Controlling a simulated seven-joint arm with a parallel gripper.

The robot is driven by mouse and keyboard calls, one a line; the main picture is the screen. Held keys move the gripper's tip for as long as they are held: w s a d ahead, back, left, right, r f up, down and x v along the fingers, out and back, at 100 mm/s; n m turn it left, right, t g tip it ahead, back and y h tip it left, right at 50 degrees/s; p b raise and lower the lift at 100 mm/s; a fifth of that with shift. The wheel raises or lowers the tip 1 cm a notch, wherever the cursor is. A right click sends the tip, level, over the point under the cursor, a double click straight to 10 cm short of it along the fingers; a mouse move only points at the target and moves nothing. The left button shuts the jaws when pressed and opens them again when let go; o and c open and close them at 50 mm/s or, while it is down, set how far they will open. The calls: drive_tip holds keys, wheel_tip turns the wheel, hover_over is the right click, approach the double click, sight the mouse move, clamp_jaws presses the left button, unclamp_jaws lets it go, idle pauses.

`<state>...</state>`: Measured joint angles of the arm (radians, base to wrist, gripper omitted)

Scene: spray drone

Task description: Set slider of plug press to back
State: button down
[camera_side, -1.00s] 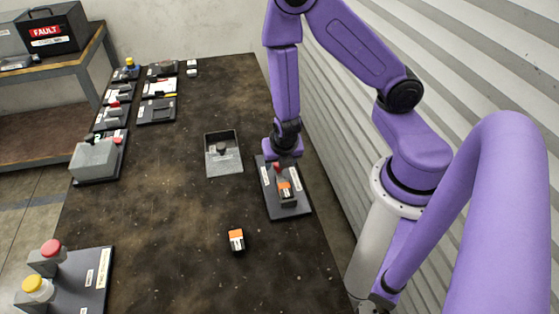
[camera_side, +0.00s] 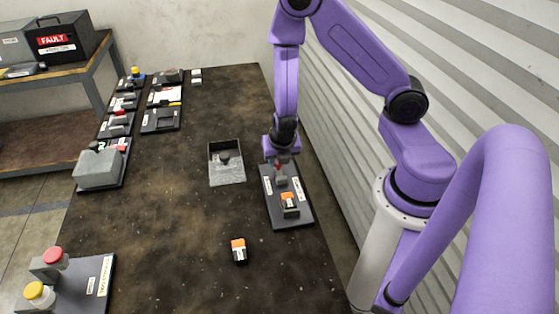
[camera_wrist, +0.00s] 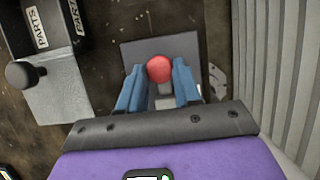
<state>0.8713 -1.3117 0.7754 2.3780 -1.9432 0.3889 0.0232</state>
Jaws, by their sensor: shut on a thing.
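The plug press is a dark base plate (camera_side: 291,219) with white labels on the right half of the table. Its slider has a red knob (camera_wrist: 159,68), seen between my blue fingers in the wrist view. My gripper (camera_wrist: 159,72) is shut on this knob, at the plate's far end in the side view. A grey part (camera_side: 281,180) shows just in front of the knob. An orange and black block (camera_side: 289,203) sits on the nearer part of the plate, apart from the knob. My gripper partly hides the plate's far end.
A grey parts tray (camera_side: 228,175) with a dark knob stands left of the press. Another orange and black block (camera_side: 238,250) lies on the table in front. A button panel (camera_side: 98,290) is at near left. A corrugated wall (camera_side: 420,50) is on the right.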

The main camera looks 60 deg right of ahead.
drive_tip(key=c, duration=0.8)
unclamp_jaws()
drive_tip(key=shift+w+d, duration=0.2)
drive_tip(key=shift+a+r, duration=0.1)
drive_tip(key=shift+s+r, duration=0.1)
drive_tip(key=shift+r, duration=0.05)
drive_tip(key=shift+v, duration=8.45)
drive_tip(key=s+a+r+m+g+y, duration=0.1)
drive_tip(key=s+a+m, duration=0.1)
drive_tip(key=s+m, duration=0.2)
drive_tip(key=s+a+r+m+g+y, duration=0.1)
drive_tip(key=s+a+r+m, duration=0.1)
drive_tip(key=s+m, duration=0.3)
drive_tip(key=s+a+r+m+g+y, duration=0.1)
drive_tip(key=s+a+r+m, duration=0.1)
drive_tip(key=s+m, duration=0.3)
drive_tip(key=shift+s+r+y, duration=0.2)
drive_tip(key=shift+s+y, duration=0.1)
drive_tip(key=shift+s, duration=0.4)
